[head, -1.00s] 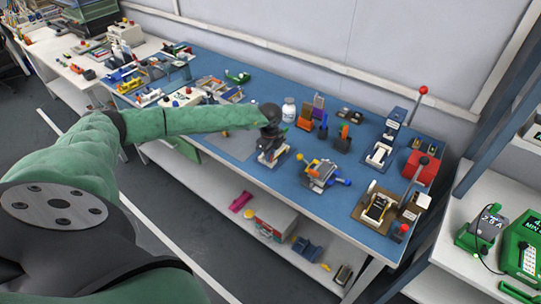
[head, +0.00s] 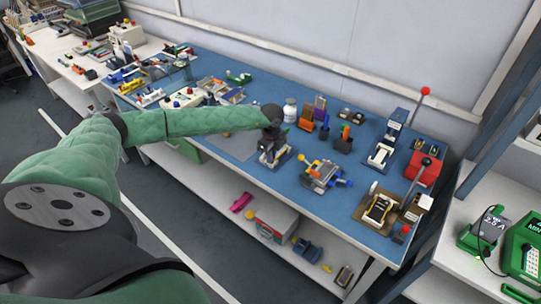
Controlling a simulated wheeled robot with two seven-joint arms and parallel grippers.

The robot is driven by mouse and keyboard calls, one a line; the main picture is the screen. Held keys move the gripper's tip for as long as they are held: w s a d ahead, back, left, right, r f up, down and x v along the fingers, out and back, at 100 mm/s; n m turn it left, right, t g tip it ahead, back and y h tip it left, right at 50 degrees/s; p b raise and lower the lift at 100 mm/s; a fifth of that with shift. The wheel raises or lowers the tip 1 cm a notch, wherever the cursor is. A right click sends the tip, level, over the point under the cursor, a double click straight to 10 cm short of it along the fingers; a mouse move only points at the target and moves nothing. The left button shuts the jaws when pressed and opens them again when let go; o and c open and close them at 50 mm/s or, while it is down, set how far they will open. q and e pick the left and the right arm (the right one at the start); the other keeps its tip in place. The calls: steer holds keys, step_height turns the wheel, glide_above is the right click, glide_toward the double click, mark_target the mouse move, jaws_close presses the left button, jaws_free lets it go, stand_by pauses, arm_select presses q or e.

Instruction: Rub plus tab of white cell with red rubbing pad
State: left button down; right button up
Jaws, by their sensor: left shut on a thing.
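My left gripper (head: 272,136) is at the end of my green-sleeved left arm, over the blue bench top (head: 230,72). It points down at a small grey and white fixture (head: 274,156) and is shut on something. The held thing is too small and too hidden by the gripper to make out. I cannot tell the white cell, its plus tab or the red rubbing pad apart at this distance. My right gripper is not in view.
A fixture with yellow and blue knobs (head: 322,174) stands just right of the gripper. Lever presses (head: 380,208) fill the right end. A shelf (head: 215,180) runs below.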

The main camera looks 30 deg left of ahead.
arm_select(q)
steer(key=shift+a, duration=0.75)
steer(key=shift+d, duration=0.2)
steer(key=shift+d, duration=0.6)
steer(key=shift+a+b, duration=0.15)
steer(key=shift+b, duration=0.15)
steer(key=shift+a+f, duration=0.1)
steer(key=shift+a, duration=0.55)
steer(key=shift+d, duration=0.25)
